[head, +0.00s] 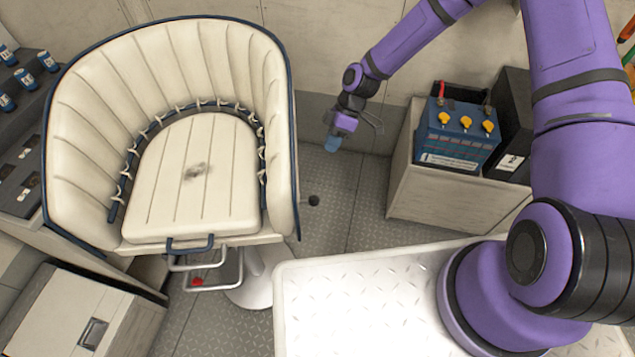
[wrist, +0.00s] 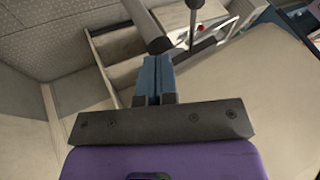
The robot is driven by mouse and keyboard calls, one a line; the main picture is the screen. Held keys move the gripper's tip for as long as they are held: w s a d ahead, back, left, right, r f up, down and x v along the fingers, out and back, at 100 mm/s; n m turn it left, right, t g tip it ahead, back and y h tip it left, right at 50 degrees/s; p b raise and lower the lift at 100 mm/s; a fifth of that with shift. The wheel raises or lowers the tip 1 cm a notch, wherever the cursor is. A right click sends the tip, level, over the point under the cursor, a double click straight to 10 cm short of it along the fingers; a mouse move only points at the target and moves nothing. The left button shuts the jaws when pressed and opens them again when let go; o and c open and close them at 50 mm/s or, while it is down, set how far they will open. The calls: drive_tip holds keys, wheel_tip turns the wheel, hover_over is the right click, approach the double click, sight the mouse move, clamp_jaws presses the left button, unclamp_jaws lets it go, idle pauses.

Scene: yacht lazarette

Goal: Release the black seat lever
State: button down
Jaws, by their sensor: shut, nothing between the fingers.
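The cream seat (head: 190,185) stands at the left, with navy trim and a dark smudge on its cushion. The black seat lever (head: 314,200) shows as a small round black knob on a thin rod at the seat's right side. In the wrist view, a black knob on a thin rod (wrist: 194,4), apparently this lever, is at the top edge, partly cut off. My gripper (head: 332,146) is to the right of the seat, above and beyond the knob in the head view, apart from it. Its blue fingers (wrist: 155,78) are shut together and empty.
A blue battery (head: 458,135) with yellow caps sits on a pale box at the right, beside a black case (head: 515,120). A red knob (head: 197,282) is under the seat's front, near metal bars. Grey tread-plate floor (head: 330,235) lies open between seat and box.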

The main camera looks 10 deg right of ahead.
drive_tip(key=s+a+f, duration=0.5)
drive_tip(key=s+f, duration=0.2)
drive_tip(key=f, duration=0.2)
drive_tip(key=shift+s, duration=0.2)
idle(0.4)
